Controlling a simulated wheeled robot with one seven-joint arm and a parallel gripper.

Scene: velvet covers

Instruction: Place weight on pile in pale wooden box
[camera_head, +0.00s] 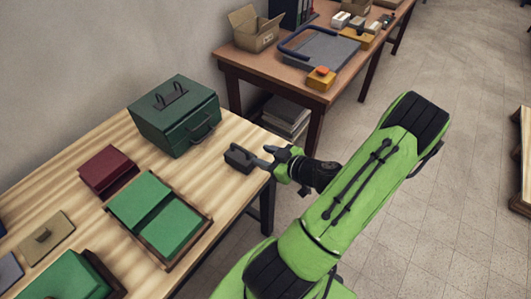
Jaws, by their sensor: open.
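A dark grey weight (239,159) with a raised grip lies near the right edge of the striped wooden table. My gripper (263,157) is open, its fingertips close to the weight's right side; I cannot tell whether they touch it. A shallow wooden box (206,222) with a brown rim holds green velvet covers (160,213) near the table's front edge. A second wooden box (112,277) at lower left also holds a green pile (70,277) and is cut by the frame. Neither box's rim looks clearly pale.
A dark green metal case (175,117) with handles stands at the back of the table (85,145). A brown table (232,70) with a carton (255,30) stands behind.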

